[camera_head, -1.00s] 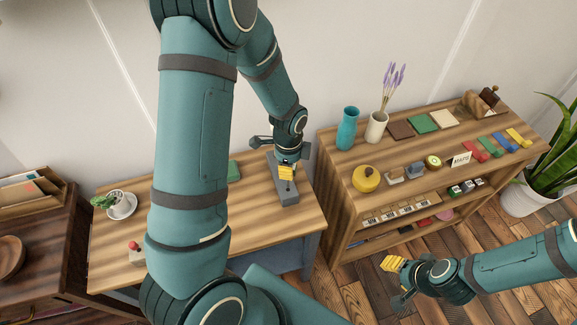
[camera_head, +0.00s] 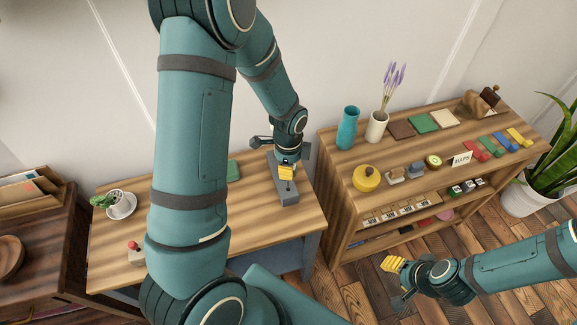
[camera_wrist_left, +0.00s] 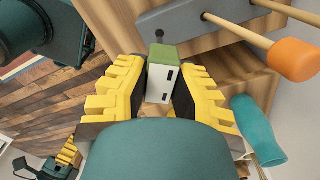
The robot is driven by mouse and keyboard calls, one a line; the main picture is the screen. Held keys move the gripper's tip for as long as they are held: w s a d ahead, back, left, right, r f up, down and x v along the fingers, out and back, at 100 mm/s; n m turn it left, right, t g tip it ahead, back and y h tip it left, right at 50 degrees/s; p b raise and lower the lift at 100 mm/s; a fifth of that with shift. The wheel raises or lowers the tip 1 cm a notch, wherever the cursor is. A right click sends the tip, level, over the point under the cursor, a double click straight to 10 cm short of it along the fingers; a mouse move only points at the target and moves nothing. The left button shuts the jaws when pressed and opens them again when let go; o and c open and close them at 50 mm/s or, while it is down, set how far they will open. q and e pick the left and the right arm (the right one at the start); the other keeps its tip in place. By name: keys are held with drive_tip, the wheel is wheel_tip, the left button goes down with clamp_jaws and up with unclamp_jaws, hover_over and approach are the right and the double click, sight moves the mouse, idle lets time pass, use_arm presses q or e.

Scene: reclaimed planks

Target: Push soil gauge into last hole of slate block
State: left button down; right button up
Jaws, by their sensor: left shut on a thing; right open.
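My left gripper (camera_head: 286,172) is over the slate block (camera_head: 289,198) on the wooden desk. In the left wrist view, its yellow fingers (camera_wrist_left: 161,85) are shut on the soil gauge (camera_wrist_left: 161,80), a small white body with a green face and dark slots. The grey block (camera_wrist_left: 190,14) is also in the wrist view. My right gripper (camera_head: 394,275) is open and empty above the floor.
A shelf unit (camera_head: 345,187) stands right of the desk, holding a teal vase (camera_head: 348,128) and a yellow pot (camera_head: 366,178). A potted succulent (camera_head: 118,204) and a red-knobbed item (camera_head: 134,247) are at the desk's left. Wooden rods, one orange-ended (camera_wrist_left: 293,59), show in the wrist view.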

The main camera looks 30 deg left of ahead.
sight(288, 186)
use_arm(q)
drive_tip(key=shift+f+b, duration=2.35)
drive_tip(key=shift+f, duration=0.6)
drive_tip(key=c, duration=0.9)
unclamp_jaws()
drive_tip(key=shift+o, duration=0.2)
wheel_tip(288, 186, up, 12)
